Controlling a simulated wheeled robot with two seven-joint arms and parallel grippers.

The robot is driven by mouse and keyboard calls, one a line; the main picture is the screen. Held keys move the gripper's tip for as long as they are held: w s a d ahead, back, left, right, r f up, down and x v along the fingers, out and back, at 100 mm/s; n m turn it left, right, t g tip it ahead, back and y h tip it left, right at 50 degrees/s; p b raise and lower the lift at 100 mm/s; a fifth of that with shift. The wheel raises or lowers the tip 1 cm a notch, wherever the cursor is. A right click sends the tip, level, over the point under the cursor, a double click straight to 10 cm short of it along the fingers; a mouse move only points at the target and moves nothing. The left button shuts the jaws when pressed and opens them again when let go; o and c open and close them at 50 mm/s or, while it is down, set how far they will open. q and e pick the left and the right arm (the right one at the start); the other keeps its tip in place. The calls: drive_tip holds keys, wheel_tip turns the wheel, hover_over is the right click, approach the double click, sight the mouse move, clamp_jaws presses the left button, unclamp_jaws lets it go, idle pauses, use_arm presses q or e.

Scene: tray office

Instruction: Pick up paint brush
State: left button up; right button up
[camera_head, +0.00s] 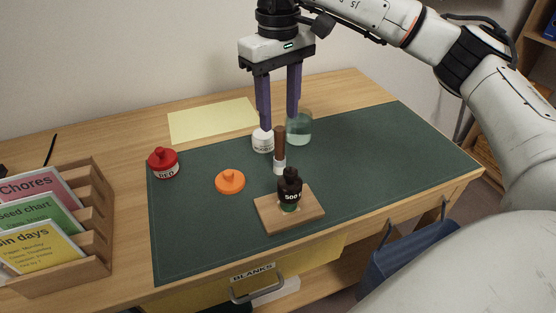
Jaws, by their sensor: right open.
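My right gripper (279,120) points down over the green mat with its two purple fingers apart and nothing held between them. An upright slim thing with a brown upper part and a white lower part (280,143) stands just below and in front of the fingertips. It may be the paint brush, but I cannot tell for sure. A small white labelled jar (263,142) stands at the left fingertip, and a clear glass with greenish liquid (303,130) is by the right finger; I cannot tell whether they touch. My left gripper is not in view.
On the green mat (200,235) are a red jar (163,164), an orange lid-like piece (230,182) and a dark bottle (290,184) on a wooden board (312,207). A card rack (92,225) is at left, yellow paper (212,120) behind. The mat's right side is clear.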

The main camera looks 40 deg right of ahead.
sight(279, 149)
wheel_tip(279, 149, down, 10)
drive_tip(key=shift+s+r+b, duration=0.1)
drive_tip(key=shift+b, duration=0.4)
clamp_jaws()
drive_tip(key=shift+r+p, duration=0.65)
drive_tip(key=shift+r, duration=4.3)
